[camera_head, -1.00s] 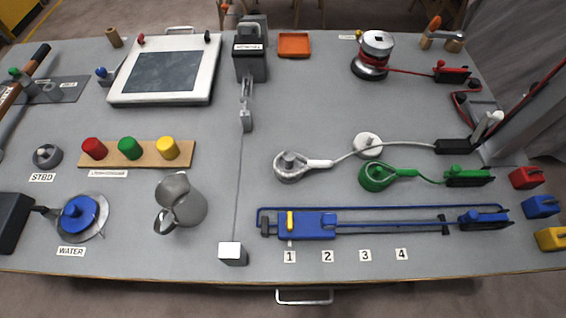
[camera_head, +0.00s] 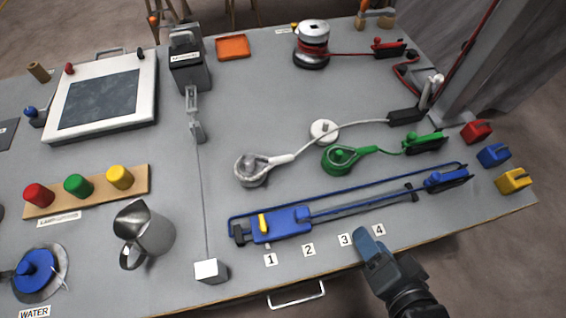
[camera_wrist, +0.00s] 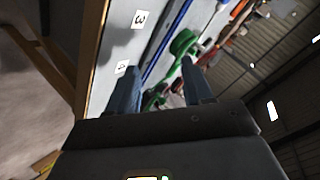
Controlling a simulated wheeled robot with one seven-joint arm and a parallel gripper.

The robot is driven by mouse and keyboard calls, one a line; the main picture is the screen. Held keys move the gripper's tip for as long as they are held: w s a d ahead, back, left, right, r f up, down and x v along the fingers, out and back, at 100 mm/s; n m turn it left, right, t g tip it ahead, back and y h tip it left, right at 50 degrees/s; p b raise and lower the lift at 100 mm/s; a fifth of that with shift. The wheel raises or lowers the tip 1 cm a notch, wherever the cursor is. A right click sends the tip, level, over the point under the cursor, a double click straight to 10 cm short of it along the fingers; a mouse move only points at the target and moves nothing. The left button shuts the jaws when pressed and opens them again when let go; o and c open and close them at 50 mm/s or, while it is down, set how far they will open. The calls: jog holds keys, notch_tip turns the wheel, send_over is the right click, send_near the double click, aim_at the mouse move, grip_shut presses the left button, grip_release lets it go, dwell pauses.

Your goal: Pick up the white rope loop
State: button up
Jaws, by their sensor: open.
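The white rope loop (camera_head: 267,159) lies around a grey post (camera_head: 252,169) near the middle of the table in the head view. Its rope runs right and up to a black clamp (camera_head: 405,115). My gripper (camera_head: 365,240) is at the table's front edge, beside number labels 3 and 4, well to the right and in front of the loop. In the wrist view my gripper (camera_wrist: 160,88) shows two blue-grey fingers spread apart with nothing between them. I cannot make out the white loop clearly in the wrist view.
The blue slider track (camera_head: 340,211) lies between my gripper and the loop. A metal jug (camera_head: 145,235) stands at left.

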aim_at(284, 159)
jog(key=w+a+m+g, duration=0.1)
jog(key=w+a, duration=0.1)
jog(key=w, duration=0.2)
jog(key=w+a+f+m+g+y, duration=0.1)
jog(key=w+a, duration=0.1)
jog(key=w, duration=0.1)
jog(key=w+a+m+g+y+b, duration=0.1)
jog(key=w+a, duration=0.1)
jog(key=w, duration=0.2)
jog(key=shift+w+a+f, duration=0.15)
jog(key=shift+w, duration=0.15)
jog(key=w+a+r+m+g+y+b, duration=0.2)
jog(key=w+a+r+m+g, duration=0.15)
jog(key=w+a+r, duration=0.2)
jog(key=shift+n+g, duration=0.35)
jog(key=shift+g, duration=0.1)
jog(key=shift+w+d+p+x, duration=0.15)
jog(key=shift+p+x, duration=0.1)
jog(key=shift+x, duration=1.85)
jog(key=shift+w+d+p+x, duration=0.1)
jog(key=shift+p+x, duration=0.15)
jog(key=shift+x, duration=1.85)
grip_shut()
